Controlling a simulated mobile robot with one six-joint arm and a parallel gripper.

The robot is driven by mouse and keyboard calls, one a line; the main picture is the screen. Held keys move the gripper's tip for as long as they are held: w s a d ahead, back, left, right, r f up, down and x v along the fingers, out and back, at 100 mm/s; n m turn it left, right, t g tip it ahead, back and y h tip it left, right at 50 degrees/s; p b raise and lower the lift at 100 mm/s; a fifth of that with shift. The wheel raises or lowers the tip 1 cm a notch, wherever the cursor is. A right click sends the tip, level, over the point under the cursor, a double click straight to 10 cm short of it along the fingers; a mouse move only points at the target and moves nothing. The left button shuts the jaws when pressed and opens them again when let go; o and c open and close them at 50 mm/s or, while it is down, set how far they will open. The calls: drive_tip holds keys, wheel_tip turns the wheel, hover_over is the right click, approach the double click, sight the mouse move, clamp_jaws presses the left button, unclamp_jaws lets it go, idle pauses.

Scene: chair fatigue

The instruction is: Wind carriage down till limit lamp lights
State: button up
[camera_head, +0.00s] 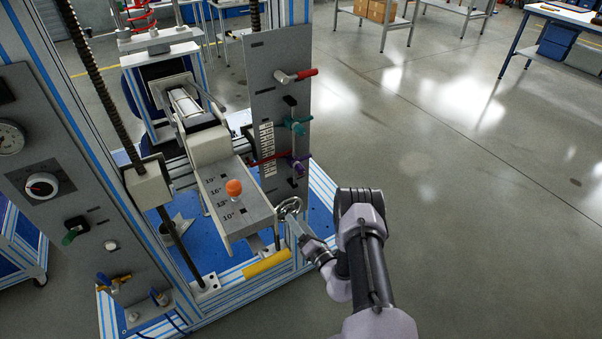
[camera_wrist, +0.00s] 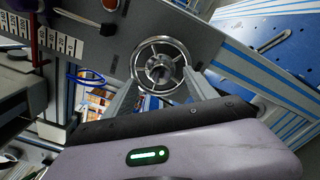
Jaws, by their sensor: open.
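A metal handwheel (camera_head: 290,207) with spokes and a central hub sits at the lower front of the rig. It also shows in the wrist view (camera_wrist: 160,42), near the top centre. My gripper (camera_head: 297,223) is right at the handwheel; its open fingers (camera_wrist: 161,76) straddle the hub area, with no firm grasp visible. A grey sloping plate (camera_head: 225,212) with angle marks carries an orange knob (camera_head: 234,188). A pale block (camera_head: 148,182) sits on a dark threaded rod. A small pale round fitting (camera_head: 111,245) on the left panel may be a lamp; no clear glow shows.
A yellow bar (camera_head: 267,264) lies along the front frame. The left panel has a dial (camera_head: 41,187). Open floor lies to the right.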

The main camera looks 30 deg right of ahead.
drive_tip(key=m+b, duration=0.1)
drive_tip(key=m, duration=0.6)
drive_tip(key=shift+s+f, duration=0.1)
